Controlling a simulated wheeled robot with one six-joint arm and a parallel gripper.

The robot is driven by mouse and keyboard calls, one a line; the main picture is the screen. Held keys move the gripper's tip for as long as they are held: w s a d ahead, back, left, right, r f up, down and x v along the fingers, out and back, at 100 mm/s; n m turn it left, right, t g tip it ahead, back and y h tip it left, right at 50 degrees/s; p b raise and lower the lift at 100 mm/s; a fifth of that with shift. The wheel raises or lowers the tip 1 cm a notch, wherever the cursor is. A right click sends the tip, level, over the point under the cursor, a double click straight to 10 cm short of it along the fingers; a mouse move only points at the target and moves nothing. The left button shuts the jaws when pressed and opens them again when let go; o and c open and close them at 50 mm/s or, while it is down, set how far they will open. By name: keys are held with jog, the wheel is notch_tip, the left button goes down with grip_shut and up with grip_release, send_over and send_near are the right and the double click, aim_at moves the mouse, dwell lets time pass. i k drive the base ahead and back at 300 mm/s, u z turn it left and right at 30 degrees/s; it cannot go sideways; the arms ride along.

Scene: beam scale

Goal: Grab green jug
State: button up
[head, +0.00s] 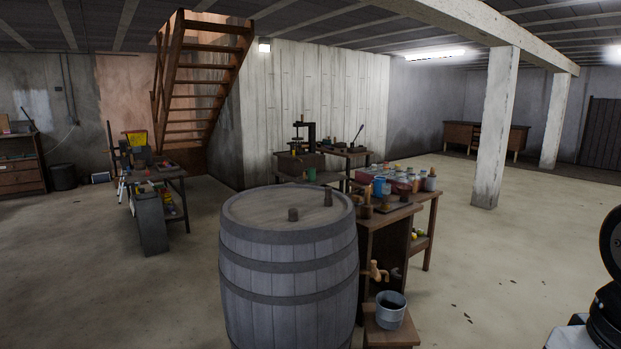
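A small green object (311,175), perhaps the green jug, shows just behind the barrel, at the front of the back work table. It is too small to make out a handle or spout, and I cannot tell what it rests on. My gripper is not in view. Only a dark, rounded part that looks like my arm shows at the right edge.
A large grey barrel (288,268) stands in front. Right of it are a cluttered table (425,199) and a metal bucket (391,310) on a stool. A bench (152,220) stands left. Open floor lies at right and left.

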aim_at(312, 171)
jog(key=u, duration=1.35)
jog(key=i, duration=6.65)
jog(key=z, duration=2.7)
jog(key=i, duration=0.7)
jog(key=z, duration=0.05)
